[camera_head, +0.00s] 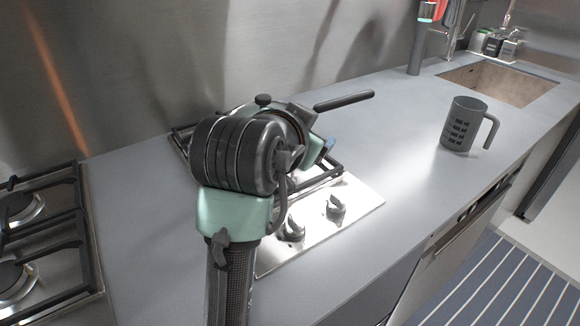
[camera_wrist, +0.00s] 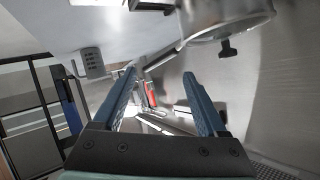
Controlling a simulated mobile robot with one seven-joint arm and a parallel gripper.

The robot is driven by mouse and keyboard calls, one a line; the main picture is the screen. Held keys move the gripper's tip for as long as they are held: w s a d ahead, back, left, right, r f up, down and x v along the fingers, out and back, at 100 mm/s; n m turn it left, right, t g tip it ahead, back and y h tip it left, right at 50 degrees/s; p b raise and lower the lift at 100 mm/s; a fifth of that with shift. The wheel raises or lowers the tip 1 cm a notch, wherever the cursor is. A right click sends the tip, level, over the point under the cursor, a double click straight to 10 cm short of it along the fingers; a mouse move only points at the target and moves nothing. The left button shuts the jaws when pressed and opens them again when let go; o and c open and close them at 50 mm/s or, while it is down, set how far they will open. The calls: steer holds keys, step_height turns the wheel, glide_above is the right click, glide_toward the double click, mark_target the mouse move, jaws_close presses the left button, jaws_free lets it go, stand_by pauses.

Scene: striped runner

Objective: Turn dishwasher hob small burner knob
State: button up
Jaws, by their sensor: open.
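The small hob (camera_head: 350,195) is a shiny steel plate with dark grates, partly hidden behind my arm in the head view. Two dark knobs show on its front part: a right one (camera_head: 335,207) and a left one (camera_head: 292,230), partly beside my arm. I cannot tell which knob serves the small burner. My gripper (camera_wrist: 159,72) is open, with nothing between its two blue fingers in the wrist view. In the head view only a blue bit of it shows past my wrist, above the hob and away from the knobs. Neither hob knob is clearly visible in the wrist view.
A metal pan (camera_wrist: 228,18) with a dark knob is close to the right finger. A dark handle (camera_head: 343,101) sticks out behind my wrist. A grey mug (camera_head: 461,125) stands right of the hob. Another hob (camera_head: 45,225) is at left. The counter between hob and mug is clear.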

steer(key=s+a+m+g+p, duration=0.1)
steer(key=a+g+p, duration=0.1)
steer(key=g+p, duration=0.25)
steer(key=m+g+p, duration=0.2)
steer(key=g+p, duration=0.3)
steer(key=p, duration=0.3)
glide_toward(294, 220)
steer(key=x, duration=0.7)
steer(key=shift+w+d+f+p, duration=0.1)
steer(key=shift+d+f+p, duration=0.05)
steer(key=shift+f+p, duration=0.2)
steer(key=shift+c, duration=0.2)
